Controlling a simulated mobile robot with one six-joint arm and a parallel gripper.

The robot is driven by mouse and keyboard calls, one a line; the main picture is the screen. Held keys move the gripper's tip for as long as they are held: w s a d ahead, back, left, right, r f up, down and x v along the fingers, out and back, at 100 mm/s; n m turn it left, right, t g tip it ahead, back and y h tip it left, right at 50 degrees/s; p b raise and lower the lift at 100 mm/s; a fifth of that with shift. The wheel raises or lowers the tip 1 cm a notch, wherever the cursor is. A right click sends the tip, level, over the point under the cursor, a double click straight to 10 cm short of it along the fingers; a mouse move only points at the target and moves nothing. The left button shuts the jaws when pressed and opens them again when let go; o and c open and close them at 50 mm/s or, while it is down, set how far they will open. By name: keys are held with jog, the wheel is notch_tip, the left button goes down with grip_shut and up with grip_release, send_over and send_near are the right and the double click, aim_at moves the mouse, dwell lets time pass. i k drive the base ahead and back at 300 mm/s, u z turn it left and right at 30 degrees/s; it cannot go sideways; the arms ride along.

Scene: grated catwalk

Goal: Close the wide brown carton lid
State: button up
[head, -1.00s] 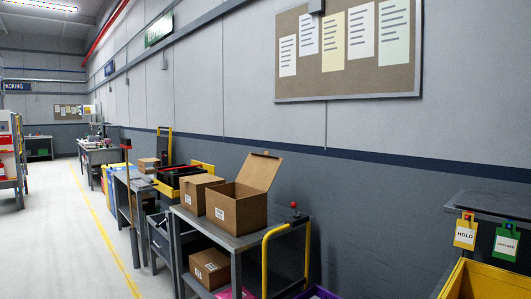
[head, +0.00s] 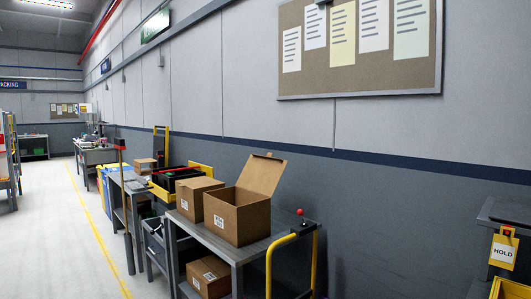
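The open brown carton (head: 238,218) stands upright on a grey cart's top shelf. Its lid (head: 262,174) is raised and leans back toward the wall, with the box opening facing up. A closed brown carton (head: 194,197) stands just left of it and farther along the cart. I cannot tell which of the two is wider overall. My gripper is not in view.
The grey cart (head: 233,250) has a yellow handle (head: 268,272) with a red knob (head: 300,212) at its near end. Another carton (head: 209,275) lies on its lower shelf. Benches line the wall beyond. The pale floor (head: 85,240) at left is clear.

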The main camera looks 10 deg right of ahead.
aim_at(261, 174)
jog(key=u, duration=0.5)
jog(key=i, duration=1.25)
jog(key=u, duration=0.35)
